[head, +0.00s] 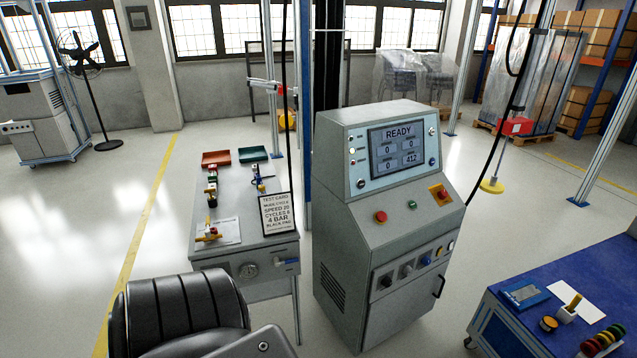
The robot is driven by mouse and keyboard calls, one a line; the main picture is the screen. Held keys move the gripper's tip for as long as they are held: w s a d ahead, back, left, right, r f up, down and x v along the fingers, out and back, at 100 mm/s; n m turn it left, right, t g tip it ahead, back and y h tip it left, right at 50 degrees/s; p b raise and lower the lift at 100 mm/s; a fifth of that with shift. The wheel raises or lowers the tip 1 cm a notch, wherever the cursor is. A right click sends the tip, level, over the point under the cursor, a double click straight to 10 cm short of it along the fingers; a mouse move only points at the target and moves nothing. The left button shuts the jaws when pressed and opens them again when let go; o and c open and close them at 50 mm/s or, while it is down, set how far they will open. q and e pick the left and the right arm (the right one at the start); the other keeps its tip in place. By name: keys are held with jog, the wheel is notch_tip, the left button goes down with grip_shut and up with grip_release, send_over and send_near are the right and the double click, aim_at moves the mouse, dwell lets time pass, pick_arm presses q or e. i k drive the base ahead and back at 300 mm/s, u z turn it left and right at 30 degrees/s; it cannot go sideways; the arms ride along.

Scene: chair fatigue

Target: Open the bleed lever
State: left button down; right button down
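Neither of my grippers is in view.
The grey bench (230,250) carries a test card (277,213) and red and green trays. A control cabinet (385,215) reading READY stands to its right. A black chair (180,310) fills the lower left foreground. A blue-topped table (600,278) is at lower right. Open floor lies left.

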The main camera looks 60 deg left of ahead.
aim_at(288, 262)
jog(key=u, duration=0.5)
jog(key=i, duration=0.8)
jog(key=u, duration=0.75)
